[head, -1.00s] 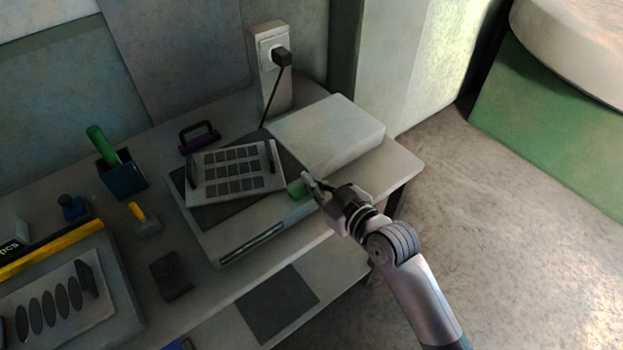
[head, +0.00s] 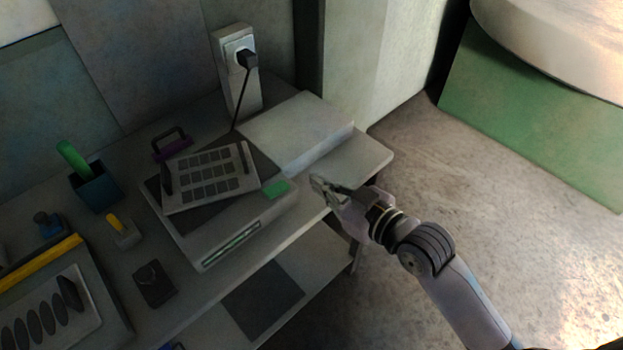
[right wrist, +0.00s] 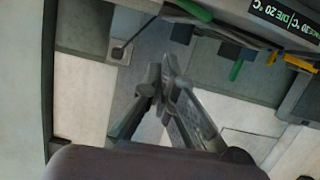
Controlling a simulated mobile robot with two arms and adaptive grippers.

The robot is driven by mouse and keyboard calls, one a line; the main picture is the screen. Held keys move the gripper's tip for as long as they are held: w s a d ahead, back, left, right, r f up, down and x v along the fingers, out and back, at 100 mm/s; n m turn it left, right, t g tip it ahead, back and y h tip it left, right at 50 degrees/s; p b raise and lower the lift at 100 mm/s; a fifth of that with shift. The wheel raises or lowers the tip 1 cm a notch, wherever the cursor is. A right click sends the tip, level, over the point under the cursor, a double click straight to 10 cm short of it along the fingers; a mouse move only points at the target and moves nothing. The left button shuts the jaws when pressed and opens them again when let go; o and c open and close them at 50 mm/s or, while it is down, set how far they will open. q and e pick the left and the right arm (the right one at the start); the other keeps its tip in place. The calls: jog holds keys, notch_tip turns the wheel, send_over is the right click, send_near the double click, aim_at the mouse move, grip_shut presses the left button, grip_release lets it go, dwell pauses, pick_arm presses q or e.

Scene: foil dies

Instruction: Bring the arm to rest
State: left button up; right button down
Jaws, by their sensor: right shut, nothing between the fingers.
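My right gripper (head: 322,188) is shut and empty. In the head view it hangs just beyond the right end of the grey machine (head: 228,238), near the front edge of the table (head: 372,155), and touches nothing that I can see. Its fingers also show in the right wrist view (right wrist: 160,88), with their tips together. A green pad (head: 276,188) on the machine's top lies to the left of the gripper. My left gripper is not in view.
A light plate with dark squares (head: 210,177) lies on the machine. A pale box (head: 297,131) stands behind it. A dark cup (head: 96,189) with a green-handled tool and a purple-handled thing (head: 171,143) stand further left. The floor (head: 500,200) at right is clear.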

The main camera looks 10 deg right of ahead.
jog(key=shift+s, duration=0.1)
dwell(0.5)
jog(key=s+d+f+m+g+h, duration=0.3)
jog(key=s+d+f+g+h, duration=0.15)
jog(key=s+d+f, duration=0.45)
jog(key=s+d+f+m+g+h, duration=0.3)
jog(key=s+d+f+g+h, duration=0.15)
jog(key=s+f, duration=0.5)
notch_tip(320, 180, down, 24)
jog(key=s+g, duration=0.1)
jog(key=s, duration=0.2)
jog(key=s+d+f+g, duration=0.1)
jog(key=s+d+f, duration=0.1)
jog(key=s+f, duration=1.4)
jog(key=shift+s+d+n, duration=0.15)
jog(key=shift+s+n, duration=0.15)
